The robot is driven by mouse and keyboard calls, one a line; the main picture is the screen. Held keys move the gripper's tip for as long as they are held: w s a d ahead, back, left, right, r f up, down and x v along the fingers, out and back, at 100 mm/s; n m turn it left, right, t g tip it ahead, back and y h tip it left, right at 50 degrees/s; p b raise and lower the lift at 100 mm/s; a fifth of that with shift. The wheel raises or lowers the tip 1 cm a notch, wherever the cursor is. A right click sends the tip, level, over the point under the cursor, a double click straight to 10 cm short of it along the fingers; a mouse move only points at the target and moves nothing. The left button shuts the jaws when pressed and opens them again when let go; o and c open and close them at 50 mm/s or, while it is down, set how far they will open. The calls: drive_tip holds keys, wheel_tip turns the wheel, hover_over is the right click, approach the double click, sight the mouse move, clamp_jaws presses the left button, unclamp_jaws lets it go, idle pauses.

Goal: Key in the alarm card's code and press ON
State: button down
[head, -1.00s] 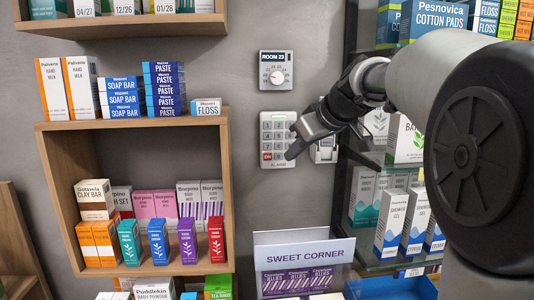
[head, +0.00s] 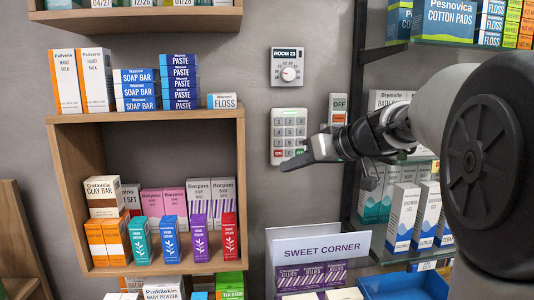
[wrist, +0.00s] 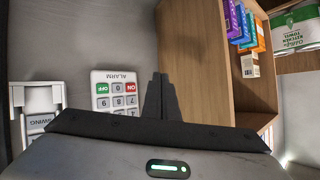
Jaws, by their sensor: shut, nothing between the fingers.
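The alarm keypad (head: 289,126) is a pale wall panel with grey number keys, a red ON key (head: 278,154) at lower left and a green key at lower right. In the wrist view my gripper (wrist: 157,78) lies just beside the keypad. I cannot identify the alarm card.
A ROOM 23 dial (head: 288,67) is above the keypad. A white unit marked OFF (head: 339,103) is to its right, partly behind my arm. A wooden shelf box (head: 145,113) with several cartons stands left, glass shelves right, and a SWEET CORNER sign (head: 320,244) below.

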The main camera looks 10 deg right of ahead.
drive_tip(key=p, duration=0.5)
approach(271, 160)
drive_tip(key=a+f, duration=0.2)
drive_tip(key=shift+w+a, duration=0.2)
drive_tip(key=shift+w, duration=0.75)
drive_tip(key=shift+w, duration=0.1)
idle(0.8)
drive_tip(key=shift+w+b, duration=0.3)
drive_tip(key=shift+b, duration=0.1)
drive_tip(key=shift+w, duration=0.35)
idle(0.4)
drive_tip(key=shift+s+b, duration=0.15)
drive_tip(key=shift+b, duration=0.25)
drive_tip(key=shift+s+b, duration=0.35)
drive_tip(key=shift+b, duration=0.2)
drive_tip(key=shift+s, duration=0.25)
